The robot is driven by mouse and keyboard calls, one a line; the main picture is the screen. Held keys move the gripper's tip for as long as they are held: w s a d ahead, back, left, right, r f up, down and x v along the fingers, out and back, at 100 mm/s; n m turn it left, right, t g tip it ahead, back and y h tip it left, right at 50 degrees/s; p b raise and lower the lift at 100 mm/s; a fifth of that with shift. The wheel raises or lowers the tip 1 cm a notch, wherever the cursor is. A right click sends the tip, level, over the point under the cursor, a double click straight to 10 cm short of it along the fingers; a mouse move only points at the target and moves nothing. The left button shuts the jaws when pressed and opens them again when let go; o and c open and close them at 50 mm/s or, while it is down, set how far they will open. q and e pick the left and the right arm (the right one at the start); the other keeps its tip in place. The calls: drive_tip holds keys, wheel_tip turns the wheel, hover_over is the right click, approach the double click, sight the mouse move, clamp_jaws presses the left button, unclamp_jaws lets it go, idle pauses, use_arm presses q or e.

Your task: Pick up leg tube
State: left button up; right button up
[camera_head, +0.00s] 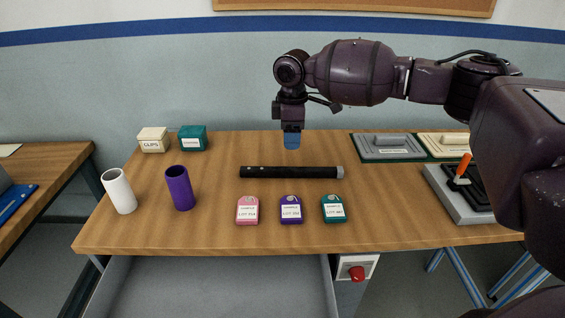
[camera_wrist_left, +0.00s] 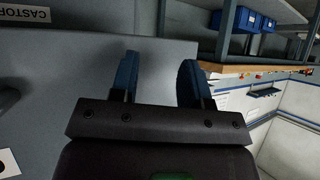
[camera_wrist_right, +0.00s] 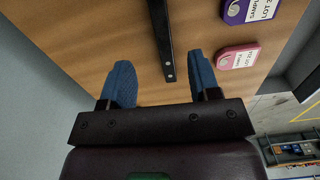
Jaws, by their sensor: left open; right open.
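The leg tube (camera_head: 291,172) is a long black tube with a grey end cap at its right end. It lies left to right across the middle of the wooden table. My right gripper (camera_head: 292,140) is above and slightly behind the tube, its blue fingertips pointing down. In the right wrist view, the tube (camera_wrist_right: 162,38) shows ahead of and between the open blue fingers (camera_wrist_right: 160,85), apart from them, and nothing is held. My left gripper (camera_wrist_left: 158,78) is open and empty in the left wrist view, with no tube in sight there.
Pink (camera_head: 247,210), purple (camera_head: 291,209) and teal (camera_head: 333,208) sample tags lie in front of the tube. White (camera_head: 119,191) and purple (camera_head: 180,187) cylinders stand at left. Two small boxes, clips (camera_head: 153,140) and teal (camera_head: 192,138), sit behind. A grey device (camera_head: 461,205) stands at right.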

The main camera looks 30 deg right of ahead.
hover_over(292, 168)
wheel_tip(292, 168, down, 5)
drive_tip(key=shift+s+a+r+b, duration=0.1)
drive_tip(key=shift+s+a+b, duration=0.05)
drive_tip(key=shift+b, duration=0.25)
drive_tip(key=shift+f, duration=0.6)
wheel_tip(292, 168, down, 3)
drive_tip(key=shift+f+b, duration=0.2)
drive_tip(key=shift+b, duration=0.2)
drive_tip(key=shift+f, duration=0.6)
use_arm(q)
drive_tip(key=shift+w+d+f, duration=0.1)
drive_tip(key=shift+d+f, duration=0.05)
drive_tip(key=shift+f, duration=0.35)
drive_tip(key=shift+s+f, duration=0.3)
drive_tip(key=shift+s, duration=0.2)
use_arm(e)
clamp_jaws()
